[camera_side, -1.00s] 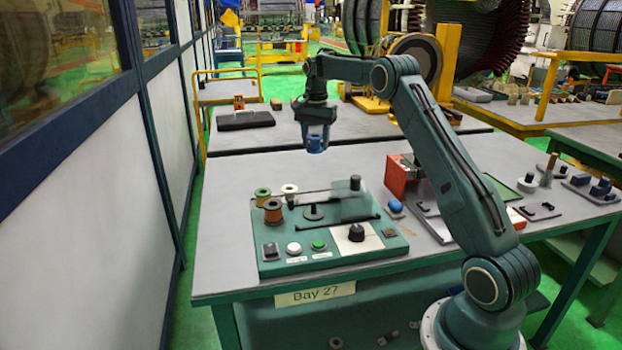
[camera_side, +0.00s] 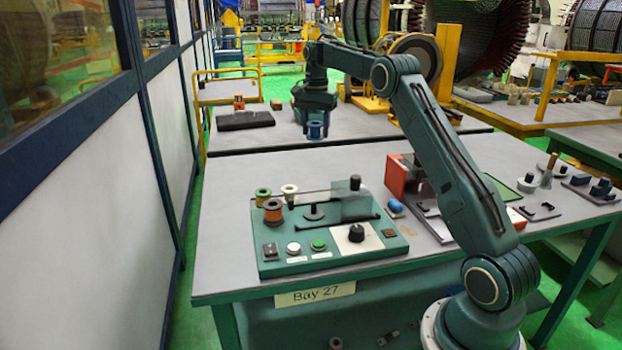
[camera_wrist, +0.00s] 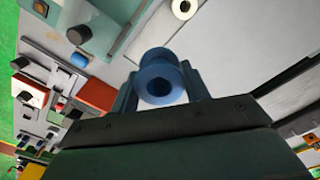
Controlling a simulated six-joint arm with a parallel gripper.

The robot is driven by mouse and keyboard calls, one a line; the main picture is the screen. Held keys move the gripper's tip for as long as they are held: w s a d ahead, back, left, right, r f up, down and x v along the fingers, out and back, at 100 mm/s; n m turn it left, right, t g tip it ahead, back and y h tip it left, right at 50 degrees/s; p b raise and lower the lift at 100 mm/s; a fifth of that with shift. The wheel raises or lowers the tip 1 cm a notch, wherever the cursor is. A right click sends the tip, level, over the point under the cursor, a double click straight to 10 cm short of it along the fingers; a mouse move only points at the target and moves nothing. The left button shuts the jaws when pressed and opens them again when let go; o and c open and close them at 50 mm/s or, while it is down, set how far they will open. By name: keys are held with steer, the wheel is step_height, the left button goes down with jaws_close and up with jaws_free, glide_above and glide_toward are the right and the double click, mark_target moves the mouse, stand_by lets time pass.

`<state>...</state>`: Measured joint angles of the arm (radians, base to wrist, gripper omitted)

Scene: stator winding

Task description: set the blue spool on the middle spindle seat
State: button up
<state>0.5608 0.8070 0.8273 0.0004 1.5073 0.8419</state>
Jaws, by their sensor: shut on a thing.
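The blue spool (camera_side: 316,130) is held between the fingers of my gripper (camera_side: 316,124), high above the table behind the winding panel. In the wrist view the blue spool (camera_wrist: 160,82) sits between both fingers, its round end and centre hole facing the camera. The green panel (camera_side: 285,258) stands on the table, in front of and below my gripper. A black disc with a short post (camera_side: 314,212) near the panel's middle looks like the middle spindle seat; it is empty.
Copper (camera_side: 273,211), olive (camera_side: 263,195) and cream (camera_side: 289,193) spools stand at the panel's left. A clear guard (camera_side: 356,205) rises to the right of the disc. A red-orange box (camera_side: 397,176) and a blue-capped item (camera_side: 395,206) lie further right.

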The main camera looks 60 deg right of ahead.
steer(key=shift+a, duration=0.1)
steer(key=shift+s+a+f, duration=0.15)
steer(key=shift+a+f, duration=0.35)
steer(key=shift+a, duration=0.15)
steer(key=shift+s+a+f, duration=1)
steer(key=shift+a+f, duration=0.15)
steer(key=shift+a, duration=0.5)
steer(key=shift+s+a+f, duration=1.05)
steer(key=shift+a+f, duration=0.05)
steer(key=shift+a, duration=0.55)
steer(key=shift+s+a+f, duration=1)
steer(key=shift+a+f, duration=0.15)
steer(key=shift+a, duration=0.5)
steer(key=shift+f, duration=0.1)
steer(key=shift+f, duration=1.9)
steer(key=shift+f, duration=2.3)
